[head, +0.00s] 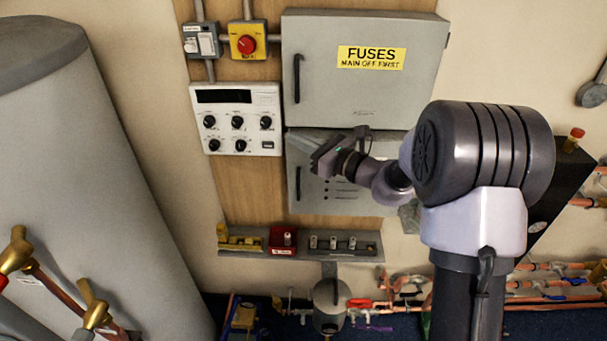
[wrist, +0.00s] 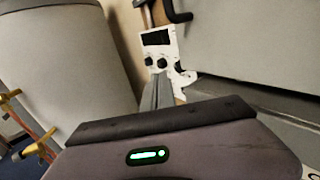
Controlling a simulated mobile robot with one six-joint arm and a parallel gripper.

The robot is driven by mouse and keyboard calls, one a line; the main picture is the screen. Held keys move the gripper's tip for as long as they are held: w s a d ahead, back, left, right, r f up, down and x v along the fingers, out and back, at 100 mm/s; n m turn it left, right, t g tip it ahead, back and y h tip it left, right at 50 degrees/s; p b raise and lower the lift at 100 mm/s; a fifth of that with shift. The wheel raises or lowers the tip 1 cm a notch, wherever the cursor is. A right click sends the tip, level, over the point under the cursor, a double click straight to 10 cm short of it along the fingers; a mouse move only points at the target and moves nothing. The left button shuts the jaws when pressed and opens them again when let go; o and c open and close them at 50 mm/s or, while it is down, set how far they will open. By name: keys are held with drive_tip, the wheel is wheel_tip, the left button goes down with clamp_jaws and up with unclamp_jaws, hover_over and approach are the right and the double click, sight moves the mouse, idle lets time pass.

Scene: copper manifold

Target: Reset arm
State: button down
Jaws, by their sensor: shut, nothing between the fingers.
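My gripper (head: 303,141) is at the end of my arm in the head view, in front of the grey wall cabinets and just right of the white control panel (head: 238,120). Its fingers are together and empty, pointing left. In the wrist view the closed fingers (wrist: 158,92) point toward the white control panel (wrist: 163,48), whose lower part is partly hidden. My arm is bent, with its forearm across the lower grey cabinet (head: 345,200). The picture does not show clearly whether the gripper touches the cabinet.
The upper cabinet (head: 360,85) carries a yellow FUSES label. A red stop button (head: 247,44) is above the panel. A shelf (head: 350,246) with small items is below. A large grey cylinder (head: 90,180) stands left. Copper pipes (head: 545,299) run at lower right.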

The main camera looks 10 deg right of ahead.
drive_tip(key=s+a+f+n+g+b, duration=0.2)
drive_tip(key=s+a+n+g+b, duration=0.15)
drive_tip(key=s, duration=0.55)
drive_tip(key=s+a+f+n+g+h+b, duration=0.1)
drive_tip(key=s+a+f+n+g+b, duration=0.15)
drive_tip(key=s+n, duration=0.45)
drive_tip(key=s+a+f+n+g+b, duration=0.2)
drive_tip(key=s+g+b, duration=0.1)
drive_tip(key=s, duration=0.8)
drive_tip(key=s+d+f+n+t+h+b, duration=0.1)
drive_tip(key=s+d+f+n+h+b, duration=0.2)
drive_tip(key=s+d+f+n+h, duration=0.1)
drive_tip(key=s+d+f+n+t+h+b, duration=0.1)
drive_tip(key=s+d+f+n+h, duration=0.3)
drive_tip(key=d, duration=0.5)
drive_tip(key=s+n+h+b, duration=0.1)
drive_tip(key=s+n, duration=0.1)
drive_tip(key=shift+s+d+f+h+b, duration=0.2)
drive_tip(key=shift+s+f+h+b, duration=0.05)
drive_tip(key=shift+s+h+b, duration=0.15)
